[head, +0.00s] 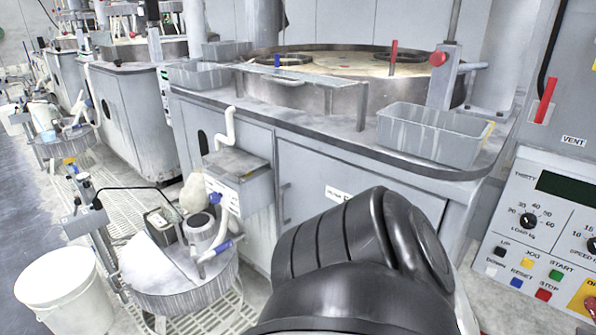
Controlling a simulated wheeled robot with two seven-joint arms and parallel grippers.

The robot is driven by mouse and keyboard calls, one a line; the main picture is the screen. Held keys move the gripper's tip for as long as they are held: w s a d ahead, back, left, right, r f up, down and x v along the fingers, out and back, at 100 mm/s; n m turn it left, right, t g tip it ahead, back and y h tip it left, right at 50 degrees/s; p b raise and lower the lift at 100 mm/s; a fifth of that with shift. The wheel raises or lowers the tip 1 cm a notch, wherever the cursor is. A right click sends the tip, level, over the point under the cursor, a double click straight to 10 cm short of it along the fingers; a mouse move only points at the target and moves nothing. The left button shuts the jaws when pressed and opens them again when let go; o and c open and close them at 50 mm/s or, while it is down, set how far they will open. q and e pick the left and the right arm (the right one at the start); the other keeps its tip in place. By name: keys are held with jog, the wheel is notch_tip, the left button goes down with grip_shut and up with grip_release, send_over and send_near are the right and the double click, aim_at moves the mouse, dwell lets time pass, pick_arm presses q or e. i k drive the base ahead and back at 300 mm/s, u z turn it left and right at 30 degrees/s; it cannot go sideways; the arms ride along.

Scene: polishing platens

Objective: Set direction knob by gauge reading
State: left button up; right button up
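A control panel (511,253) stands at the right edge, partly cut off. It carries a black knob (528,220) with a numbered scale labelled "LOAD", and part of a second knob (592,243) labelled "SPEED". A dark display (566,188) above them shows no readable value. I cannot make out a knob marked for direction or a dial gauge. A large black rounded part of my own arm fills the bottom centre and hides the floor and cabinet front behind it. Neither gripper is in view.
Coloured buttons (527,263) sit low on the panel. A red lever (545,100) is above it, near a "VENT" label (573,141). A platen machine (345,180) with a grey bin (433,134) stands ahead. A round tub (185,292) and white bucket (64,291) stand at lower left.

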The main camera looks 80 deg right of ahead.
aim_at(214, 197)
jog(key=z, duration=1.55)
jog(key=i, duration=1.55)
jog(key=z, duration=0.8)
jog(key=i, duration=0.45)
jog(key=z, duration=0.35)
